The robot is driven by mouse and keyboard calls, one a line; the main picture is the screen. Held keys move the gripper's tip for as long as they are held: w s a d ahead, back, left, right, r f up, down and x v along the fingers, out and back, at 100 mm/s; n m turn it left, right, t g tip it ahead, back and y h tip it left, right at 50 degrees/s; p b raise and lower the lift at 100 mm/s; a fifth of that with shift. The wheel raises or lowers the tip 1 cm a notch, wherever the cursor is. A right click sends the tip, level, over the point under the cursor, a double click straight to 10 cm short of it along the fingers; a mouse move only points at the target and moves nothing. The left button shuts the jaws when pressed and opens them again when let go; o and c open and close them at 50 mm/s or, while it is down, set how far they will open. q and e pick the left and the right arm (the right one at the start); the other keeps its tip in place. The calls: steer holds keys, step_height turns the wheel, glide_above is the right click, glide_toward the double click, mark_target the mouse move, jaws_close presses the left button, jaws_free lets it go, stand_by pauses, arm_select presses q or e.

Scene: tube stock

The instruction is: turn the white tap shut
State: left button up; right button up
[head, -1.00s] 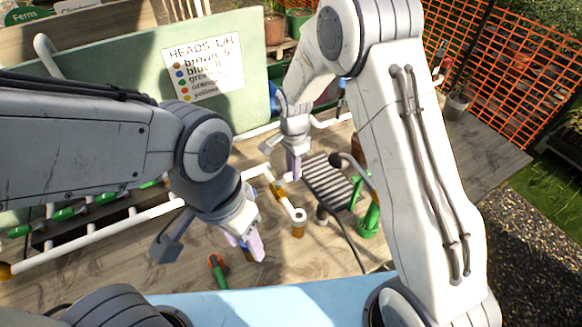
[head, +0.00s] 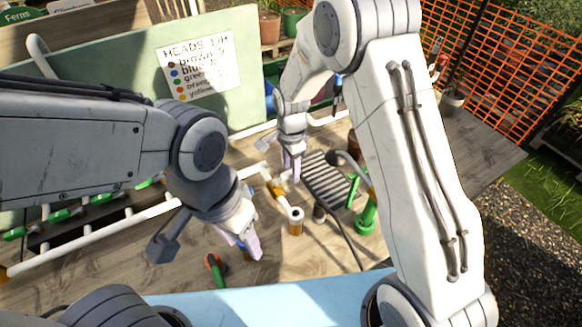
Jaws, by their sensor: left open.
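White pipework (head: 105,232) runs across the table from the lower left towards the middle. Near the middle it has a white fitting (head: 262,172), an orange-yellow section (head: 276,188) and a short pipe end (head: 296,214) with a dark opening. I cannot make out for certain which part is the white tap or how its handle is turned; my arms cover part of the pipework. My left gripper (head: 246,246) is open, pointing down over the table left of the pipe end. My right gripper (head: 294,166) points down just beyond the orange-yellow section; its finger gap is unclear.
A red-and-green hand tool (head: 215,268) lies near the front. A dark ribbed rack (head: 326,180) and a green stand (head: 366,216) are right of the pipe end. Several green taps (head: 60,215) line the left. A green board (head: 120,75) stands behind.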

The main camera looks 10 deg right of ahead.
step_height(320, 180, up, 10)
steer(key=b, duration=0.2)
steer(key=shift+r, duration=0.2)
stand_by(0.5)
steer(key=s+a+r+n, duration=0.1)
steer(key=s+r+n, duration=0.1)
steer(key=s+n, duration=0.8)
steer(key=s+a+r+n+y, duration=0.1)
steer(key=s+r+n, duration=0.1)
steer(key=s+n, duration=0.9)
steer(key=s, duration=0.6)
steer(key=shift+s, duration=0.15)
